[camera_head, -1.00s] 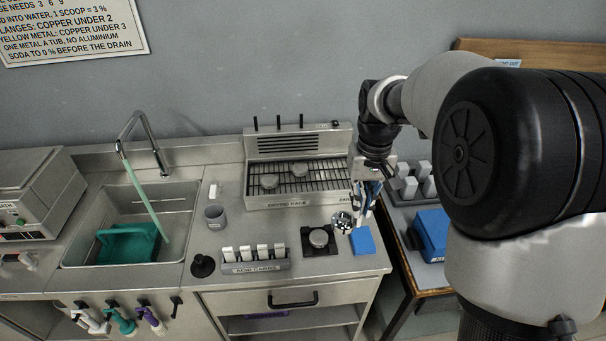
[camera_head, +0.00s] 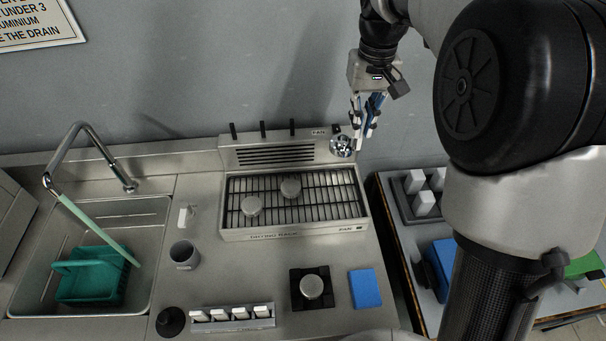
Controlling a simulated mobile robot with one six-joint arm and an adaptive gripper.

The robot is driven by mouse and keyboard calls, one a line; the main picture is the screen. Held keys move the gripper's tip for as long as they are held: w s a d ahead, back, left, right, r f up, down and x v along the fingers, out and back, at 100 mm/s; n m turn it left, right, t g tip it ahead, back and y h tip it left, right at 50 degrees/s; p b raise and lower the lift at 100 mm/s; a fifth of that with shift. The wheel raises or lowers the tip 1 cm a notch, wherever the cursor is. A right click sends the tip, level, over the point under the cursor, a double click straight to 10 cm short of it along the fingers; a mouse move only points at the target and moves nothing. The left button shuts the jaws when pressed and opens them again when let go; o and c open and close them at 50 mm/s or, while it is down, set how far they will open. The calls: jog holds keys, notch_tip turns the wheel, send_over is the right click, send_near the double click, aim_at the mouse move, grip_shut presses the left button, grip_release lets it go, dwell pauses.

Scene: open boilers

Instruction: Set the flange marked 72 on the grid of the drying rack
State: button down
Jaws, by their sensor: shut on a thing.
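My gripper (camera_head: 364,132) is shut on a shiny metal flange (camera_head: 341,147), which hangs at its fingertips. The flange's marking is too small to read. It is held up in front of the right end of the drying rack's back panel, and its exact height above the rack cannot be told. The drying rack (camera_head: 290,234) has a dark wire grid (camera_head: 325,196). Two grey round pieces, one on the left (camera_head: 251,205) and one in the middle (camera_head: 291,188), lie on the grid. The grid's right part is bare.
In front of the rack are a black square stand with a round grey top (camera_head: 312,287), a blue block (camera_head: 365,288), a strip holder with white pieces (camera_head: 233,318) and a grey cup (camera_head: 184,254). The sink (camera_head: 150,215) with a teal basket is at left.

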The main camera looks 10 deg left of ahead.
notch_tip(320, 180, down, 20)
jog(key=b, duration=0.5)
jog(key=shift+s+r+b, duration=0.1)
jog(key=shift+b, duration=0.2)
jog(key=c, duration=1.7)
grip_release()
